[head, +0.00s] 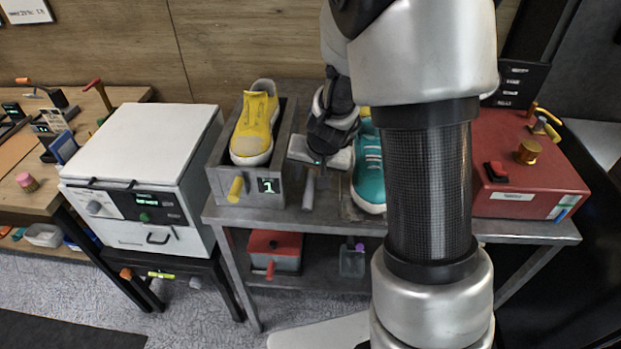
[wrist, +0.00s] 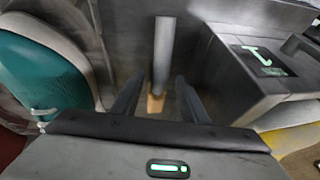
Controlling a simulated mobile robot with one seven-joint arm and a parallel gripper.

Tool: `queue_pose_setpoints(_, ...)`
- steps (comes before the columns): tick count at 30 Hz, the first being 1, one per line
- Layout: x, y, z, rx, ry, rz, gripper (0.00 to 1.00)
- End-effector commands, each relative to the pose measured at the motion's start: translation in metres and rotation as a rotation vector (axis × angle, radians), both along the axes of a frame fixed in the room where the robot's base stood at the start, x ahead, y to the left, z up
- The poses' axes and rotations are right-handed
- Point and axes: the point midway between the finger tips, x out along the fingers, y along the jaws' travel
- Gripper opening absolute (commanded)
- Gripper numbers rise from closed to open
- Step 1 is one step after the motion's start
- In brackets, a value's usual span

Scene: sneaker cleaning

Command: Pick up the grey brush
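A grey rod (wrist: 164,55), which looks like the handle of the grey brush, shows in the wrist view, with a small tan part at its lower end. In the head view the grey handle (head: 309,189) sticks out below my gripper (head: 318,163), on the grey table between the two shoes. In the wrist view my gripper (wrist: 158,98) is open, its two dark fingers apart with the rod's lower end in line with the gap. I cannot tell whether the fingers touch it. The brush's head is hidden or not clear.
A yellow sneaker (head: 256,125) sits in a grey box (head: 283,170) marked 1, left of my gripper. A teal sneaker (head: 369,172) is close on the right. A red box (head: 525,180) stands further right, and a white machine (head: 145,145) at left.

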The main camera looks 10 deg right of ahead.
Motion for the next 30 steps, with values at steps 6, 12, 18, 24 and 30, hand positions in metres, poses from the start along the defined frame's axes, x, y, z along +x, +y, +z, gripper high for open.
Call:
queue_pose_setpoints(6, 0.000, 0.000, 0.000, 0.000, -0.001, 0.000, 0.38)
queue_pose_setpoints(12, 0.000, 0.000, 0.001, 0.000, 0.000, 0.000, 0.05)
queue_pose_setpoints(18, 0.000, 0.000, 0.001, 0.000, -0.001, 0.000, 0.00)
queue_pose_setpoints(24, 0.001, 0.001, 0.015, 0.000, -0.003, 0.002, 0.00)
queue_pose_setpoints(30, 0.001, 0.001, 0.057, -0.001, -0.005, 0.005, 0.00)
